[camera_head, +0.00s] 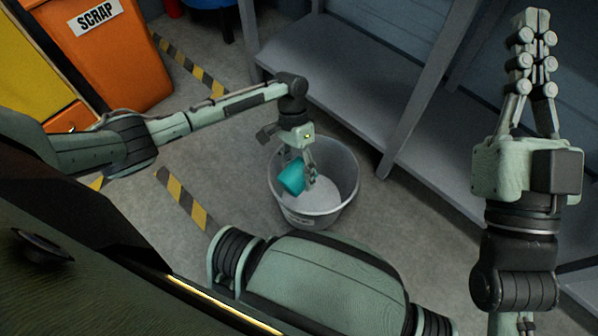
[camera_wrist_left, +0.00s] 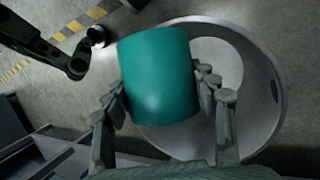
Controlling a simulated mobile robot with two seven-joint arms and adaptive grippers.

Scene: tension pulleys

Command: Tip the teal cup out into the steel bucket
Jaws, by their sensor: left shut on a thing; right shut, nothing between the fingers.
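The teal cup (camera_head: 291,174) is in my left gripper (camera_head: 300,168), over the steel bucket (camera_head: 348,172) in the head view. The cup leans to one side there. In the left wrist view the cup (camera_wrist_left: 158,75) sits between the two fingers of my left gripper (camera_wrist_left: 165,105). The bucket (camera_wrist_left: 268,85) lies behind and below it, its floor pale. The cup's inside is hidden, so I cannot tell what it holds. My right gripper (camera_head: 534,60) is shut and empty, held up at the right, away from the bucket.
An orange scrap bin (camera_head: 115,55) stands at the upper left, beside a yellow one (camera_head: 40,60). A grey shelf unit (camera_head: 350,85) stands close behind and right of the bucket. Yellow-black tape (camera_head: 185,200) marks the floor. The concrete floor left of the bucket is clear.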

